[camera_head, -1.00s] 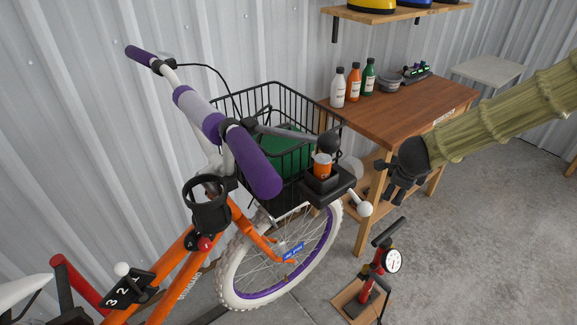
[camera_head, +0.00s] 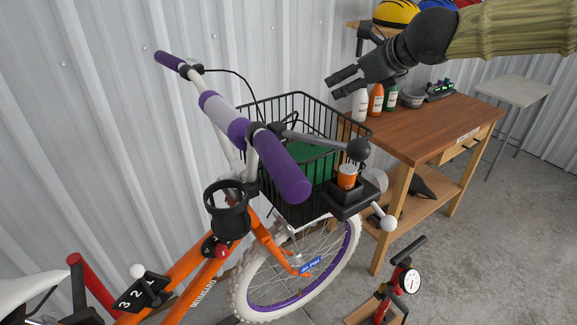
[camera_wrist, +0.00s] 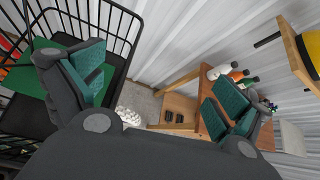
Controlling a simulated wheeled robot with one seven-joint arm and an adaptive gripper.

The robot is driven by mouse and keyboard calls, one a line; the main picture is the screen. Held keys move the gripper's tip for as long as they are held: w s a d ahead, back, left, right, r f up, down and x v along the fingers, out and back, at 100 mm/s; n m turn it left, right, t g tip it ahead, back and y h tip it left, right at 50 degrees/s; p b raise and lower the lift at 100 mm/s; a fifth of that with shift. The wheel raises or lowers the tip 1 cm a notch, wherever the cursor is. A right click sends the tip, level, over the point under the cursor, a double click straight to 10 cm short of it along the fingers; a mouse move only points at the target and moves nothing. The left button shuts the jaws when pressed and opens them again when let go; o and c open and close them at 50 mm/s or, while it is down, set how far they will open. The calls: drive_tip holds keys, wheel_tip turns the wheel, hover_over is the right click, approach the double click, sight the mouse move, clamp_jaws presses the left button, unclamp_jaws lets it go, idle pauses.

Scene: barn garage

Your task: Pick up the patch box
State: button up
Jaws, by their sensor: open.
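No item is clearly readable as the patch box. A green box-like item (camera_head: 310,165) lies inside the black wire basket (camera_head: 300,108) on the bike, partly hidden by the wires and handlebar. A small orange container with a white top (camera_head: 347,176) sits in a black holder (camera_head: 352,198) by the basket. My gripper (camera_head: 333,85) is open and empty, in the air above the basket's right side and the workbench's left end. In the wrist view its two fingers stand wide apart, with the green item (camera_wrist: 30,77) beyond the left finger.
The wooden workbench (camera_head: 425,125) carries white, orange (camera_head: 376,100) and green bottles, a grey bowl (camera_head: 411,98) and a small rack. A shelf with helmets (camera_head: 397,13) is above. The purple handlebar grip (camera_head: 285,172) and a floor pump (camera_head: 405,282) stand nearby.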

drive_tip(key=s+a+f+m+g+h+p, duration=0.1)
drive_tip(key=s+a+g+p, duration=0.1)
drive_tip(key=a+p, duration=0.15)
drive_tip(key=g+h+p, duration=0.2)
drive_tip(key=g+p, duration=0.2)
hover_over(302, 154)
drive_tip(key=shift+m, duration=0.4)
wheel_tip(302, 154, down, 8)
drive_tip(key=shift+s+r, duration=0.1)
drive_tip(key=shift+f+p, duration=0.4)
drive_tip(key=shift+f, duration=0.2)
drive_tip(key=shift+w+p+x, duration=0.2)
drive_tip(key=shift+p+x, duration=0.5)
drive_tip(key=shift+x, duration=1.55)
drive_tip(key=shift+r, duration=0.1)
drive_tip(key=shift+c, duration=0.4)
drive_tip(key=c, duration=0.8)
